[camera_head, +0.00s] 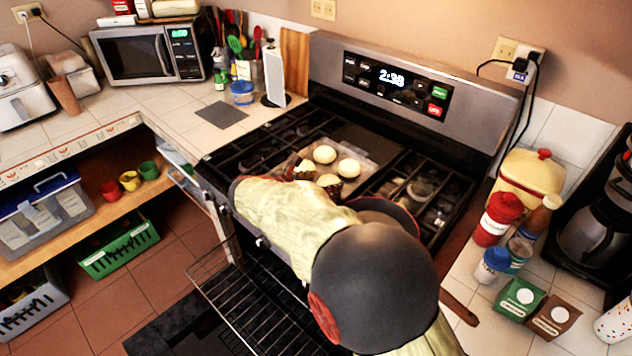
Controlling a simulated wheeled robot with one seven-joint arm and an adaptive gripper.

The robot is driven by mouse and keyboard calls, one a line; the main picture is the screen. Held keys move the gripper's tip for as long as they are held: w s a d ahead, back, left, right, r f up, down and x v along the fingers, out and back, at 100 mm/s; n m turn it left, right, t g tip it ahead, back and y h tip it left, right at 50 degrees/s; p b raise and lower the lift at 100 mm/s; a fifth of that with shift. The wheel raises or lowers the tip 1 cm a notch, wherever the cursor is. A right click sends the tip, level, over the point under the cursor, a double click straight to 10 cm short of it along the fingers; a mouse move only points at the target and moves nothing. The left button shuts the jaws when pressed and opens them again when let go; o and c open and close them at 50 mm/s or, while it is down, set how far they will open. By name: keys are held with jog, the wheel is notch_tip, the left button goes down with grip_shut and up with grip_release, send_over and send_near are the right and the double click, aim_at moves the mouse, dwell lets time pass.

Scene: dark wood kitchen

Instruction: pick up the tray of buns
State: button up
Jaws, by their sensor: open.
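The tray (367,172) is a flat, light grey-brown sheet lying on the middle of the stovetop. Three pale round buns (349,168) show on it; my arm may hide more. My arm, in a yellowish sleeve with dark joints, reaches in from the lower right and covers the near part of the tray. My gripper (314,178) is open at the tray's near left side, close to the buns. I cannot tell whether its fingers touch the tray.
The oven below is open, with a wire rack (250,315) pulled out. Stove grates lie on both sides of the tray, and the control panel (400,90) rises behind it. Jars and a yellow pot (527,180) crowd the right counter. The left counter is partly clear.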

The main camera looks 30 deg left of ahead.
jog(key=shift+x, duration=0.85)
jog(key=shift+c, duration=0.5)
jog(key=c, duration=1.5)
jog(key=shift+r, duration=0.15)
grip_shut()
